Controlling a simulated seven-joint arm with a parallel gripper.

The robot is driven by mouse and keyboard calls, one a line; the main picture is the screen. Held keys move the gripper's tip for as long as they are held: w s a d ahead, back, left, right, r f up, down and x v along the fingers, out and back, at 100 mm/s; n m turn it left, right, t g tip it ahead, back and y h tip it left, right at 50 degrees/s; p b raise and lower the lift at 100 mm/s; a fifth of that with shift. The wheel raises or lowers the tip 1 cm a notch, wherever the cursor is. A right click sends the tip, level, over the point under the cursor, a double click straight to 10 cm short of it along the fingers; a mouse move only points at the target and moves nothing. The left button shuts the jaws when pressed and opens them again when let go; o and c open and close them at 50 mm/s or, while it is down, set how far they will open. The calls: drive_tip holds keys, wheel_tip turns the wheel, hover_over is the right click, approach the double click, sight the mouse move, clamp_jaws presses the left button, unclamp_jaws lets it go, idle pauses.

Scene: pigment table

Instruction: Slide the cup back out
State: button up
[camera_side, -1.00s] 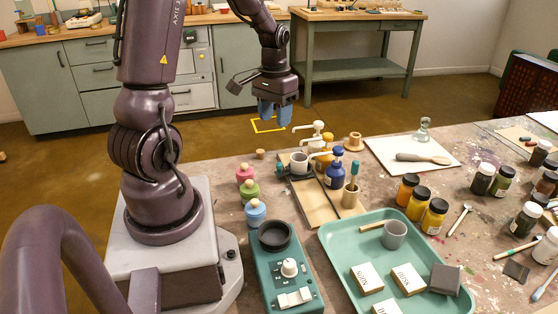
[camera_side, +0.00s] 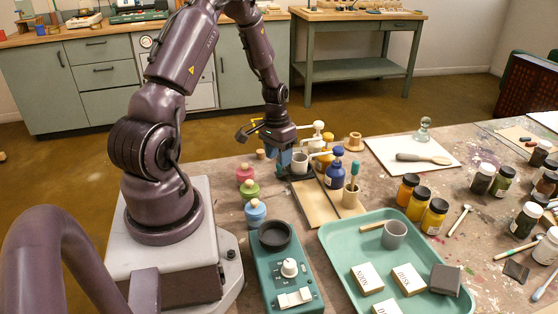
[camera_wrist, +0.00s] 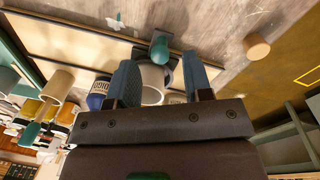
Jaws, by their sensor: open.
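A small grey-white cup (camera_side: 300,164) stands on the far end of a wooden board (camera_side: 320,206), by the pump bottles. My gripper (camera_side: 284,158) is low beside the cup on its left in the side view. In the wrist view my gripper (camera_wrist: 159,66) is open, with a blue finger on each side of the cup (camera_wrist: 152,84). I cannot tell whether either finger touches it. The cup's lower part is partly hidden by a dark piece in the side view.
A white-pump bottle (camera_side: 317,143) and a blue pump bottle (camera_side: 334,176) stand close right of the cup. Another grey cup (camera_side: 394,236) sits on the green tray (camera_side: 337,254).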

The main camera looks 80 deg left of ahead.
drive_tip(key=shift+d+f, duration=0.1)
drive_tip(key=shift+f, duration=0.9)
clamp_jaws()
drive_tip(key=d, duration=1.6)
drive_tip(key=shift+d, duration=0.4)
drive_tip(key=shift+c, duration=0.4)
unclamp_jaws()
drive_tip(key=shift+o, duration=0.4)
drive_tip(key=shift+r, duration=0.1)
